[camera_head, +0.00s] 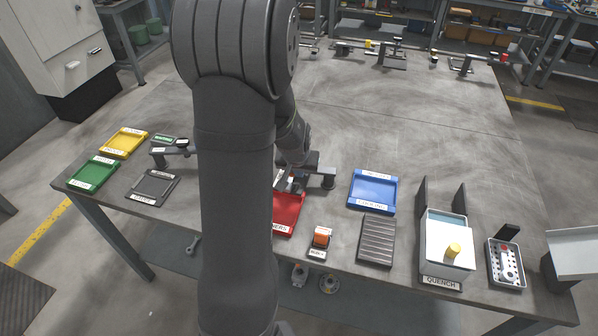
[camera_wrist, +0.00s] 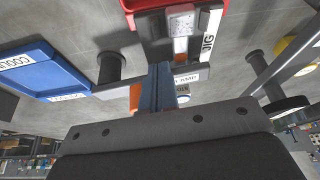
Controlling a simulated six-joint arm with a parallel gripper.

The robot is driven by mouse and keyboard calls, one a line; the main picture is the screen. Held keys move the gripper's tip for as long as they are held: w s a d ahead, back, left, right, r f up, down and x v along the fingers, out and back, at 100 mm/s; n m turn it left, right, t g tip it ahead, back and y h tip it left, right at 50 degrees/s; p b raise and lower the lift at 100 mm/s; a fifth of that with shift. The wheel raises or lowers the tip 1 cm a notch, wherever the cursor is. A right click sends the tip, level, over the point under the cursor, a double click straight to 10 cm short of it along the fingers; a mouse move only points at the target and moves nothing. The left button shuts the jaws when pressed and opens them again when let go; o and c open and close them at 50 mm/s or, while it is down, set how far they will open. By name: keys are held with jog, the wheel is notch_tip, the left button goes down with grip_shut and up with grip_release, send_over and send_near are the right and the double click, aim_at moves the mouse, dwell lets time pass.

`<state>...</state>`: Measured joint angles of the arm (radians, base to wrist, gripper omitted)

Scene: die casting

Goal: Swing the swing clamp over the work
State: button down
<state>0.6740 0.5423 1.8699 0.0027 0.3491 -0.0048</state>
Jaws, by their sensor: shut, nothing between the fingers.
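In the head view the clamp (camera_head: 326,172) stands just right of my gripper (camera_head: 296,168), which is partly hidden by my arm. My gripper (camera_wrist: 158,76) is shut and empty, with its fingertips at the bar; I cannot tell whether they touch it. The work, a pale metal block (camera_wrist: 182,22), sits on the jig (camera_wrist: 153,27) beyond the bar. The bar appears beside the block, not over it.
A red tray (camera_head: 287,222) lies in front of the jig and a blue cooling tray (camera_head: 373,188) to its right. A small orange-topped item (camera_head: 321,237), a ribbed grey plate (camera_head: 376,241) and the quench tank (camera_head: 443,262) stand nearer the front edge.

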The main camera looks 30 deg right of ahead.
jog(key=shift+w+d, duration=0.4)
jog(key=shift+w, duration=0.3)
jog(key=shift+w+d+r, duration=0.1)
jog(key=shift+w+d, duration=0.05)
jog(key=shift+w, duration=0.1)
jog(key=s+a, duration=0.3)
jog(key=shift+s+a+r, duration=0.2)
jog(key=shift+s+a, duration=0.05)
jog(key=v, duration=0.9)
jog(key=shift+a, duration=0.2)
jog(key=shift+r, duration=0.1)
